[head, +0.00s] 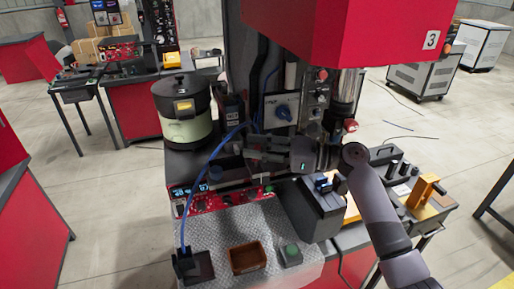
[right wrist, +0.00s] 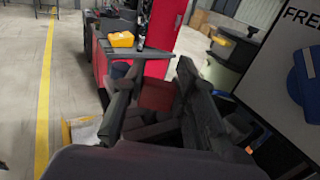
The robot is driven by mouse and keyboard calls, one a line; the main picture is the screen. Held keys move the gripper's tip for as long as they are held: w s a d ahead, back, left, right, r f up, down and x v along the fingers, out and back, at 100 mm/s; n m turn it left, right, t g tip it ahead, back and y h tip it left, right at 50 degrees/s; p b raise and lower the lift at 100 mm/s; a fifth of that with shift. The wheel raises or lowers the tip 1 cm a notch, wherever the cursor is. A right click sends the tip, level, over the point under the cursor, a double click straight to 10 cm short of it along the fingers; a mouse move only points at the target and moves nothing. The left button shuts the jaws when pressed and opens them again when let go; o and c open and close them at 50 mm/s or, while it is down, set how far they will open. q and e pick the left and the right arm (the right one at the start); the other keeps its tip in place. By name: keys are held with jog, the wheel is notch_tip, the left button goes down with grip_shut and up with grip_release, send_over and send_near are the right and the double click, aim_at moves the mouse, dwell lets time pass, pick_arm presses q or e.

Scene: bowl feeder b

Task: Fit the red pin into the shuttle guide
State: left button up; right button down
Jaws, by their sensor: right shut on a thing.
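My right gripper (head: 250,148) reaches in from the right, level with the lower part of the machine and left of the dial panel. In the right wrist view its two dark fingers (right wrist: 155,105) stand either side of a dark red piece (right wrist: 156,94), which looks like the red pin held between them. The pin cannot be made out in the head view. A dark rail (head: 232,184) behind the red circuit board may be the shuttle guide, but I cannot tell for sure. My left gripper is not in view.
A bowl feeder (head: 187,112) stands left of the gripper. A panel with a blue dial (head: 282,110) is close behind it. A blue cable (head: 205,170) arcs down on the left. A brown tray (head: 247,257) and a green button box (head: 291,254) are on the front plate.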

jog(key=shift+f+p, duration=0.35)
jog(key=shift+f, duration=0.05)
dwell(0.8)
jog(key=shift+f, duration=0.65)
dwell(2.3)
jog(key=c, duration=1.2)
grip_release()
jog(key=shift+d, duration=0.1)
